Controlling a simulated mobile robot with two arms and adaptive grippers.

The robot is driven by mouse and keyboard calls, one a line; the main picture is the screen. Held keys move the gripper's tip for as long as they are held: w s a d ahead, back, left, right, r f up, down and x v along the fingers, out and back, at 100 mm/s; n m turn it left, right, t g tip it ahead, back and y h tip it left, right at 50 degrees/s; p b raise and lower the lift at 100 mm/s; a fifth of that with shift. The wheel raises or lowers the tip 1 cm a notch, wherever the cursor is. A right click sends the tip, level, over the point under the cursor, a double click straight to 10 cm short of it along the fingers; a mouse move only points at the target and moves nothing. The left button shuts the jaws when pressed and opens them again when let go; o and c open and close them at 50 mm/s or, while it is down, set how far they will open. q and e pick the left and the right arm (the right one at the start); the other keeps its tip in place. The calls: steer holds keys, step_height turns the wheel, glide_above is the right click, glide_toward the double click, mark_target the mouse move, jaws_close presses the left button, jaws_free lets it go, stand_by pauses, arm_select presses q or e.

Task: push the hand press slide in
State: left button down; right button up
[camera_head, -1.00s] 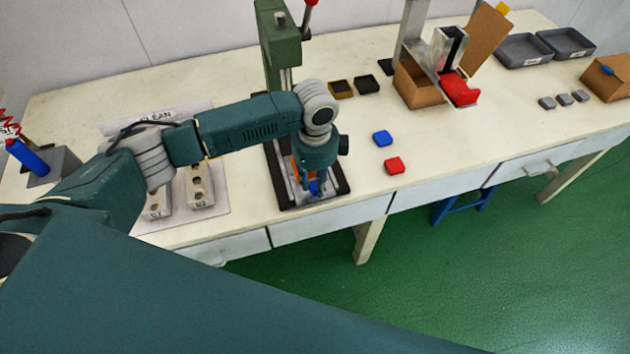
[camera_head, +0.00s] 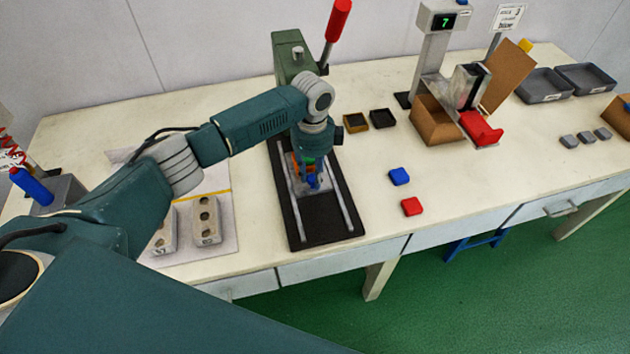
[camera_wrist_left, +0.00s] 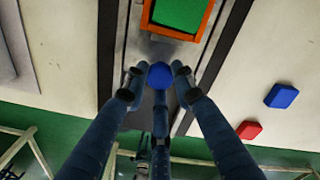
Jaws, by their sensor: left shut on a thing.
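The hand press is green, with a red-tipped lever (camera_head: 338,20) and a green column (camera_head: 294,55) at the back of its black base (camera_head: 325,231). Two pale rails run along the base. The slide, an orange frame with a green inside (camera_wrist_left: 182,12), sits between the rails and shows at the top of the left wrist view. A blue round knob (camera_wrist_left: 159,75) is on its near side. My left gripper (camera_head: 312,180) points down over the base, its fingers shut around the knob. My arm hides part of the slide in the head view. My right gripper is not in view.
A blue block (camera_head: 399,176) and a red block (camera_head: 411,206) lie right of the press. Two small dark trays (camera_head: 383,118) lie behind. A white mat with grey hole blocks (camera_head: 206,219) lies left. A scale (camera_head: 444,22) and cardboard box (camera_head: 437,125) stand further right.

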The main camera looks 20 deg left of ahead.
arm_select(q)
steer(key=shift+w+a, duration=0.25)
steer(key=shift+w, duration=0.1)
steer(key=c, duration=1.4)
jaws_free()
steer(key=shift+c, duration=0.2)
steer(key=shift+s+d, duration=0.1)
